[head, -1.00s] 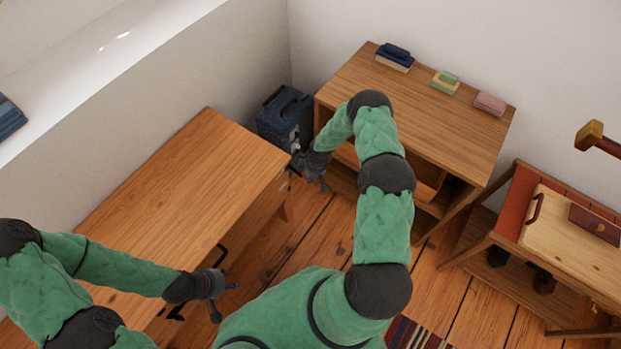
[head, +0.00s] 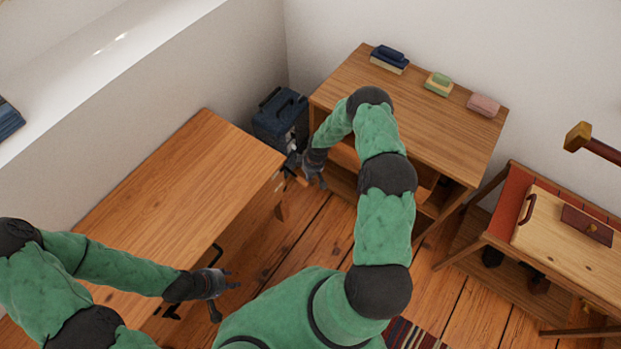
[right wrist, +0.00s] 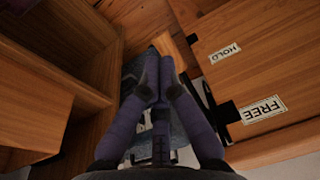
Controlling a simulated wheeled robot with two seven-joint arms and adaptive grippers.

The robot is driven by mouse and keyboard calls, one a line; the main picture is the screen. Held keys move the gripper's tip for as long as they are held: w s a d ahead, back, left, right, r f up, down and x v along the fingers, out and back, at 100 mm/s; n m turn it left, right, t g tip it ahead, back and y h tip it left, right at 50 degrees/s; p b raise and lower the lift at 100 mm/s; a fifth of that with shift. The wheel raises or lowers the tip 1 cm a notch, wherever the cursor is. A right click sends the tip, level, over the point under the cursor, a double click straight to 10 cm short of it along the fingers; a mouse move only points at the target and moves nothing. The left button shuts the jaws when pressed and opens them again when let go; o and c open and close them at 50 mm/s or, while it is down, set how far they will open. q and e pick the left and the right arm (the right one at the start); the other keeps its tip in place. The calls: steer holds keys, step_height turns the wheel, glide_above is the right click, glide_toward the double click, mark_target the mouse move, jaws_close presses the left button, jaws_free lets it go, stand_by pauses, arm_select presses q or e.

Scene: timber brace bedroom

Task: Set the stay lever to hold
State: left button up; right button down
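The wooden desk (head: 185,185) stands at left; in the right wrist view its side panel (right wrist: 260,65) carries a HOLD label (right wrist: 225,53) and a FREE label (right wrist: 263,109). A dark part (right wrist: 226,113), perhaps the stay lever, sits beside the FREE label; its shape is unclear. My right gripper (head: 312,172) is near the desk's far right corner. In the right wrist view its fingers (right wrist: 157,75) come together with nothing seen between them, apart from the dark part. My left gripper (head: 225,290) has spread, empty fingers by the desk's front edge.
A dark blue case (head: 280,118) stands on the floor behind my right gripper. An open-fronted wooden cabinet (head: 425,115) is close to my right arm. A bench (head: 515,235) stands at right. Some wooden floor (head: 310,235) is clear between desk and cabinet.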

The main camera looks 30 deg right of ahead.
steer(key=s+d+r+p, duration=0.3)
steer(key=s+r, duration=0.3)
steer(key=r, duration=0.1)
steer(key=shift+s+d, duration=0.3)
steer(key=shift+s, duration=0.1)
